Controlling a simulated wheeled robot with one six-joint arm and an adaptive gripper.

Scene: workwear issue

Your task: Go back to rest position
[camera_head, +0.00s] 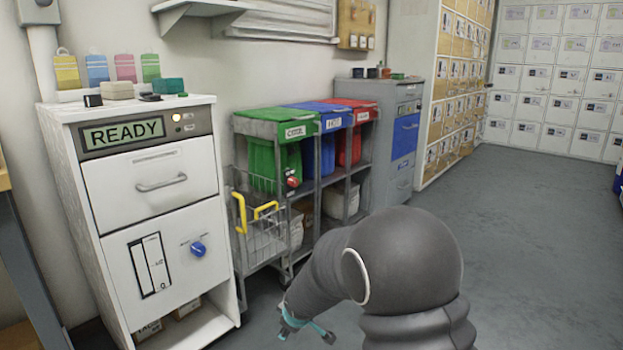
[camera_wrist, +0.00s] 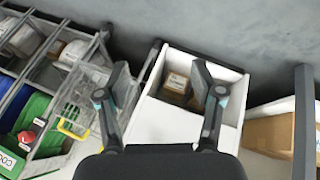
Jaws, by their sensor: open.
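My gripper (camera_head: 303,328) hangs low at the bottom middle of the head view, below my dark arm, in front of the cabinet and bin rack. In the wrist view my gripper (camera_wrist: 160,90) shows two dark fingers spread wide apart, with nothing between them touching either finger. Beyond the fingers is the white cabinet's open lower compartment (camera_wrist: 240,83) with cardboard boxes (camera_wrist: 178,82) inside. In the head view the white cabinet (camera_head: 80,215) stands at left with a READY display (camera_head: 123,132), a closed drawer (camera_head: 150,183) and a blue knob (camera_head: 198,249).
A rack with green (camera_head: 277,128), blue (camera_head: 330,116) and red (camera_head: 355,108) lidded bins stands right of the cabinet. A wire basket (camera_head: 262,243) with yellow handles sits at its front. A grey cabinet (camera_head: 375,130) and lockers (camera_head: 545,80) stand farther back. The floor (camera_head: 540,230) at right is clear.

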